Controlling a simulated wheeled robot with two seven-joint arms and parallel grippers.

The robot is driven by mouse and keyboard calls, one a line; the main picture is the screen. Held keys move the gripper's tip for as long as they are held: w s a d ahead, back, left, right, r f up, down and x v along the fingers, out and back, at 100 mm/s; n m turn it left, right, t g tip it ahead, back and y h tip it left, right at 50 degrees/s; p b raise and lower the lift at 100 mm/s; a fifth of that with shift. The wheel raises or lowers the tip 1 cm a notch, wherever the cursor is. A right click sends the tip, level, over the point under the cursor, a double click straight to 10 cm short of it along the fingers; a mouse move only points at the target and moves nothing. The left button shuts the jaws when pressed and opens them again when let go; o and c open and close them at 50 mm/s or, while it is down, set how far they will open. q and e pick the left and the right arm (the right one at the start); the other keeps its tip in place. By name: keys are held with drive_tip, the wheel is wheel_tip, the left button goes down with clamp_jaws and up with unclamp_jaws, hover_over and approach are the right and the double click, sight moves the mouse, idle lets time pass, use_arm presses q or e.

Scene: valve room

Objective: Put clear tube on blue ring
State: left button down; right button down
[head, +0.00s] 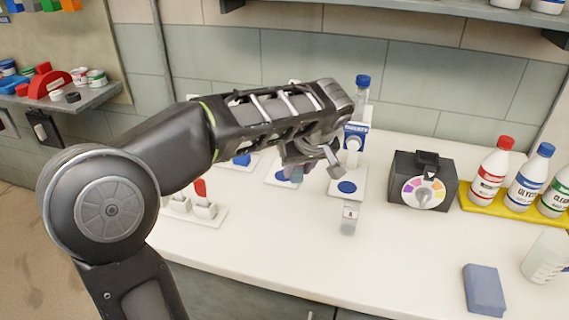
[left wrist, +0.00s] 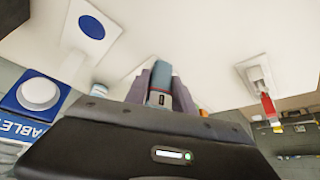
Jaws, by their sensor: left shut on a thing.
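My left gripper (head: 296,170) reaches over the counter from the left, pointing down. In the left wrist view its fingers (left wrist: 160,88) are shut on a narrow greyish tube (left wrist: 159,97) with a thin red band. The gripper hides most of the tube, so I cannot tell how clear it is. A blue round mark (head: 347,187) on a white plate lies just right of the gripper; it also shows in the left wrist view (left wrist: 91,27). Other blue marks lie on plates at left (head: 241,160) and partly under the gripper. My right gripper is not in view.
A black dial box (head: 423,181) and bottles on a yellow tray (head: 470,204) are at right. A red-topped item (head: 201,196) stands front left. The front middle counter is clear.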

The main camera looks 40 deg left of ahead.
use_arm(q)
approach(282, 171)
drive_tip(key=shift+s+d+f+p, duration=0.45)
drive_tip(key=shift+s+d, duration=0.15)
drive_tip(key=shift+d, duration=0.05)
drive_tip(key=w+a+f, duration=0.1)
drive_tip(key=w+a+f+p, duration=0.1)
drive_tip(key=shift+a+f, duration=0.1)
drive_tip(key=shift+a, duration=0.3)
drive_tip(key=shift+w+a+f, duration=0.15)
drive_tip(key=shift+w+f, duration=0.05)
drive_tip(key=shift+f, duration=0.05)
drive_tip(key=shift+f, duration=0.15)
